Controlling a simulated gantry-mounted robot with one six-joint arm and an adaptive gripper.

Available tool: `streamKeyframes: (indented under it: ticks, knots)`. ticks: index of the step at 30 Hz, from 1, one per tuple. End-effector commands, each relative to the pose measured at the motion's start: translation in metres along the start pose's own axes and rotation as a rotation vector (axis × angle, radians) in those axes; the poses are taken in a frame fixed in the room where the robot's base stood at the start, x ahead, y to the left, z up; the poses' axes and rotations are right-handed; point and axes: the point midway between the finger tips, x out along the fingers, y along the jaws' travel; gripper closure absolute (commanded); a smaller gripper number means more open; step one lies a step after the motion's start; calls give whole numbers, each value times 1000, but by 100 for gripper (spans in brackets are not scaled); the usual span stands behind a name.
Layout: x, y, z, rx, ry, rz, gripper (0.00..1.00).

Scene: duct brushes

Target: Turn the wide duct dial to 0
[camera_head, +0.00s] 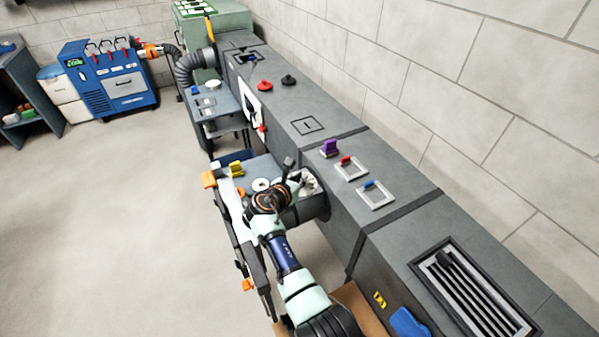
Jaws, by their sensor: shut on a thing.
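My gripper (293,184) is at the mouth of a wide round grey duct (318,207) on the side of the long grey duct housing. A pale, dial-like part (309,183) shows at the duct just right of my gripper; I take it as the wide duct dial. My gripper appears shut on it, but the arm hides the contact. The dial's marks and setting are too small to read.
A side table (262,166) beside the duct bears a yellow item (237,170) and a white ring (261,185). Red (264,85) and black (288,80) knobs, a purple item (329,147) and framed plates (376,194) are on the housing. Floor at left is clear.

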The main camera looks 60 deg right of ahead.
Motion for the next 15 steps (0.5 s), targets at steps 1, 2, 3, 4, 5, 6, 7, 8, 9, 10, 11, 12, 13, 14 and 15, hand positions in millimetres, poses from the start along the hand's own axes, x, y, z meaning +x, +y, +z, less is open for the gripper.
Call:
streamKeyframes:
  ticks: [1, 2, 3, 4, 5, 6, 7, 8, 9, 10, 11, 12, 13, 14, 15]
  knots:
    - [-4, -2, 9, -14, 5, 24, 100]
    - [-5, -3, 10, -22, 5, 42, 100]
    - [-5, -3, 10, -32, 5, 68, 100]
    - [-4, -4, 10, -40, 5, 87, 100]
    - [-4, -4, 10, -48, 5, 107, 100]
    - [-4, -4, 10, -59, 5, 134, 100]
    - [-4, -4, 9, -67, 5, 155, 100]
    - [-4, -4, 8, -75, 6, 174, 100]
    - [-3, -4, 8, -84, 5, 199, 100]
    - [-3, -4, 8, -91, 5, 218, 100]
    - [-3, -5, 8, -99, 4, 236, 100]
    - [-3, -4, 7, -109, 4, 259, 100]
    - [-2, -5, 7, -116, 3, 275, 100]
    - [-2, -5, 7, -121, 4, 289, 100]
    - [-2, -5, 6, -129, 4, 308, 100]
